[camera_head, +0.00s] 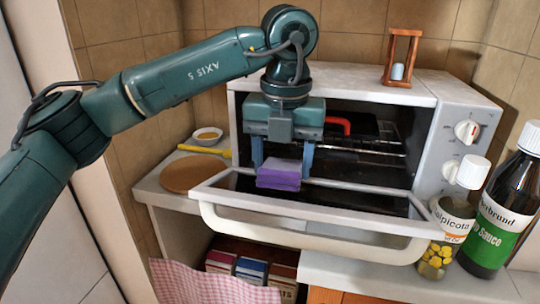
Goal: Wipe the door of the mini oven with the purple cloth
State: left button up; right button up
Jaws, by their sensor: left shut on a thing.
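The mini oven (330,78) stands on the counter, a white box with knobs on its right side. Its door (345,197) is folded down open, with the white handle (310,238) along its outer edge. My left gripper (281,172) is shut on the purple cloth (279,176), a folded block. The cloth is at the oven opening, over the left part of the door near its inner side. I cannot tell whether the cloth touches the door. My right gripper is not in view.
A dark bottle (500,215) and a jar (443,240) stand close to the door's right end. An hourglass (401,58) is on the oven top. A small bowl (207,136) and a round board (194,174) are at left. A red-handled item (339,124) is inside the oven.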

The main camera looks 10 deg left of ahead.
aim_at(248, 178)
pick_arm(q)
jog(key=shift+s+d+f+p, duration=0.1)
jog(key=shift+d+p, duration=0.15)
jog(key=shift+d, duration=0.95)
jog(key=shift+s+d+f+p, duration=0.1)
jog(key=shift+d+p, duration=0.1)
jog(key=shift+d, duration=1)
jog(key=shift+w+a+r, duration=0.1)
jog(key=shift+w+a, duration=0.05)
jog(key=shift+a, duration=0.4)
jog(key=shift+w+a+r+b, duration=0.15)
jog(key=shift+a+b, duration=0.35)
jog(key=shift+a, duration=0.85)
jog(key=shift+a+b, duration=0.45)
jog(key=shift+a, duration=0.85)
jog(key=shift+a+f+b, duration=0.15)
jog(key=shift+a+b, duration=0.1)
jog(key=shift+a, duration=0.8)
jog(key=shift+a+f+b, duration=0.15)
jog(key=shift+a+b, duration=0.05)
jog(key=shift+a, duration=0.85)
notch_tip(248, 178, up, 6)
jog(key=w+p, duration=0.2)
jog(key=p, duration=0.3)
jog(key=shift+p, duration=0.3)
